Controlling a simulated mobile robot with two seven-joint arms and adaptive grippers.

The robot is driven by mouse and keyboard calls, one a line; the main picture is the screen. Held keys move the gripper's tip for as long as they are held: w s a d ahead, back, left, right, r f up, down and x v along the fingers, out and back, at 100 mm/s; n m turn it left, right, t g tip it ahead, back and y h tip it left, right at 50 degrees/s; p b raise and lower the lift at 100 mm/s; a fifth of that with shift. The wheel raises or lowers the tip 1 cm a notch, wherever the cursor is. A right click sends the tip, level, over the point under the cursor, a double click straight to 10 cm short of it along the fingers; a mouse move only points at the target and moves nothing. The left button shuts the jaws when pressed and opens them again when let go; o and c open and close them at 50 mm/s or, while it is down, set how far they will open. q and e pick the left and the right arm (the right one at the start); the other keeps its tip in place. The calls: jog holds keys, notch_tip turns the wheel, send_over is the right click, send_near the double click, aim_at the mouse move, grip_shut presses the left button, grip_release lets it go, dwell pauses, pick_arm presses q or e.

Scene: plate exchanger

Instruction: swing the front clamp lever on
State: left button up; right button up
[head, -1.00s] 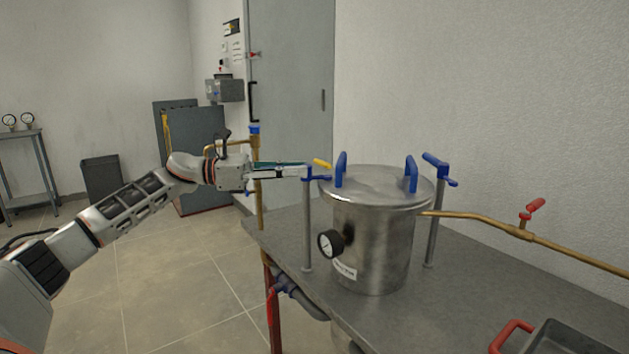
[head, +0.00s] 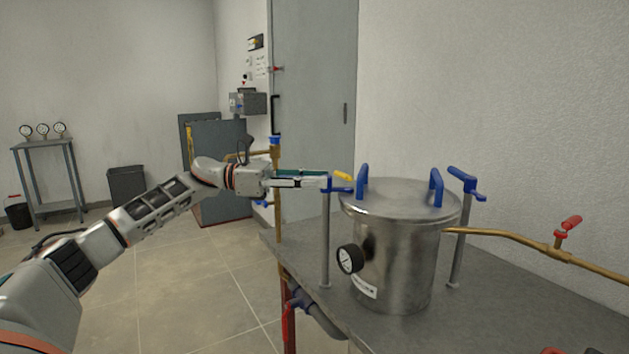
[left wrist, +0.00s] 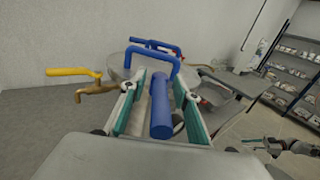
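The front clamp lever (head: 338,189) is a blue bar on top of a grey post (head: 325,245), at the left side of the steel vessel (head: 397,260). My left gripper (head: 328,181) is level with the post top, right at this lever. In the left wrist view, the blue lever (left wrist: 160,108) lies between the two fingers of my left gripper (left wrist: 158,92), with gaps visible on both sides, so the gripper is open around it. Another blue clamp lever (head: 466,183) tops a post at the vessel's right.
The vessel lid carries two blue handles (head: 362,182). A pressure gauge (head: 349,258) sticks out in front. A brass pipe with a red valve handle (head: 570,226) runs to the right. The grey bench top (head: 500,320) is clear in front.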

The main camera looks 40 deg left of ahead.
pick_arm(q)
jog(key=shift+s+a, duration=0.1)
jog(key=shift+s+a+f, duration=0.1)
jog(key=shift+s+a, duration=0.05)
jog(key=shift+a, duration=0.1)
jog(key=v, duration=1.1)
jog(key=shift+a, duration=0.1)
dwell(0.7)
